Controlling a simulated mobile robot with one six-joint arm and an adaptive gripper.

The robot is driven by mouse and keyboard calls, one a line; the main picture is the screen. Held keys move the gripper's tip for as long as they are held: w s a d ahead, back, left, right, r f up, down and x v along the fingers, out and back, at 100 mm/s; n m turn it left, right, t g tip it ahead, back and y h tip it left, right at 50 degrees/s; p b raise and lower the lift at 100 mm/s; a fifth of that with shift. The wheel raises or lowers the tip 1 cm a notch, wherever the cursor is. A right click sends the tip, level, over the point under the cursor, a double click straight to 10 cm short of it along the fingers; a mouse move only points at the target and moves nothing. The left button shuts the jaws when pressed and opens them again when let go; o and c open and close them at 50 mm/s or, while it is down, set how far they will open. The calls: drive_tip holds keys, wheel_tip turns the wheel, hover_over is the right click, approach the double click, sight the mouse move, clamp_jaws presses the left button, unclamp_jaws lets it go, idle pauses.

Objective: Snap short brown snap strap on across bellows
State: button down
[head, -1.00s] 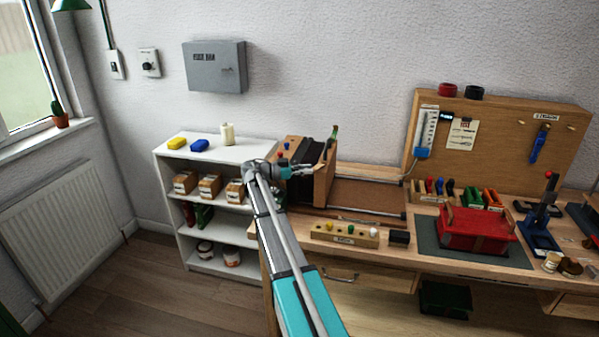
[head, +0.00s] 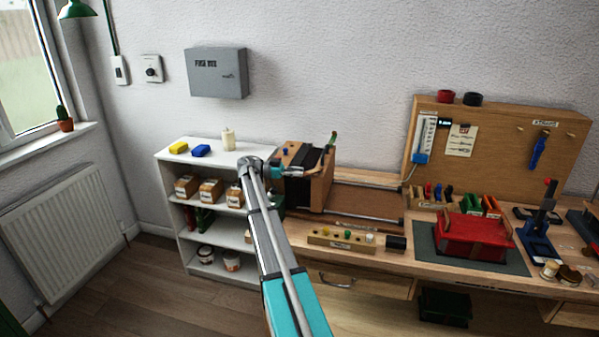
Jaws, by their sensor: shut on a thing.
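The bellows (head: 302,165), black and boxy between wooden end boards, sits at the left end of the workbench. Its right wooden board (head: 321,186) stands upright. My gripper (head: 290,172) is at the near left side of the bellows, close to it or touching; I cannot tell which. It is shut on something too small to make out. I cannot pick out the short brown snap strap at this size; my gripper and wrist hide part of the bellows' near side.
Two rails (head: 372,218) run right from the bellows. A wooden block with coloured knobs (head: 341,239) and a small black block (head: 396,243) lie in front. A red case (head: 473,237) sits on a dark mat to the right. A white shelf (head: 240,156) stands left of the bench.

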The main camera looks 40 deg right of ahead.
drive_tip(key=shift+a, duration=0.1)
drive_tip(key=c, duration=0.5)
unclamp_jaws()
